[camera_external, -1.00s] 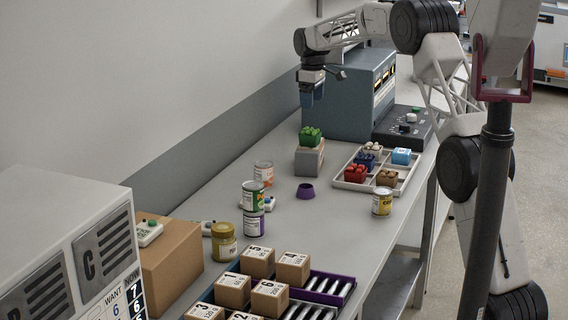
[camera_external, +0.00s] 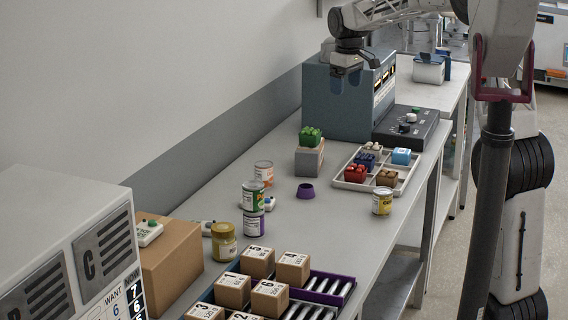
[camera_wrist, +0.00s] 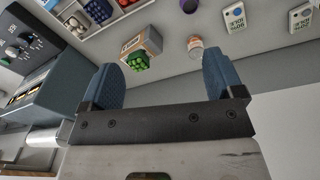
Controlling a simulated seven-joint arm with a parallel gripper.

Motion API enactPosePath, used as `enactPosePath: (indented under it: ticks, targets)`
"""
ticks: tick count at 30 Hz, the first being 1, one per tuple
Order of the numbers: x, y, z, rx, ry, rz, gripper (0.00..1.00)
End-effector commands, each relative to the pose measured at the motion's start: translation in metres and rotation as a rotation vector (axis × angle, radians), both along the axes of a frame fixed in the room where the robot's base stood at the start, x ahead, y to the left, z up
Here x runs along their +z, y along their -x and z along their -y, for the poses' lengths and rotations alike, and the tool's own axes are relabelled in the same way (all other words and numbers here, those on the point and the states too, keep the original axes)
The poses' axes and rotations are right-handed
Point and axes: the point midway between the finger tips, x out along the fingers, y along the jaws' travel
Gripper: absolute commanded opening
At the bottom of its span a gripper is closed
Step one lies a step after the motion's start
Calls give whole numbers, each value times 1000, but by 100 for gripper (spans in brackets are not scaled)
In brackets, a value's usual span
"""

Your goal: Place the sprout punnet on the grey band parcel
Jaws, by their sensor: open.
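The green sprout punnet (camera_external: 310,136) sits on top of the grey band parcel (camera_external: 309,161), a box standing in the middle of the bench with a grey face towards the external camera. In the wrist view the punnet (camera_wrist: 137,60) shows against the parcel (camera_wrist: 150,38), which has brown and grey faces. My gripper (camera_external: 348,82) is open and empty, up in front of the blue-grey machine and well apart from the punnet. Its two blue fingers are spread in the wrist view (camera_wrist: 162,75), with nothing between them.
A blue-grey machine (camera_external: 322,98) stands behind the parcel. A white divided tray (camera_external: 345,184) with coloured punnets is to its right. Small numbered boxes (camera_external: 257,262) fill the front.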

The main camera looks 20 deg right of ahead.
Motion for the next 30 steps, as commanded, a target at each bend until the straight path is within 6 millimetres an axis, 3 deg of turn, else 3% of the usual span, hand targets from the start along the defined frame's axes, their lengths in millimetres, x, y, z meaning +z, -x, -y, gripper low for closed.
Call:
enactPosePath:
  ticks: [14, 30]
  targets:
    - [19, 131, -2, -132, -11, 41, 87]
    - [6, 277, -4, -283, -30, 85, 87]
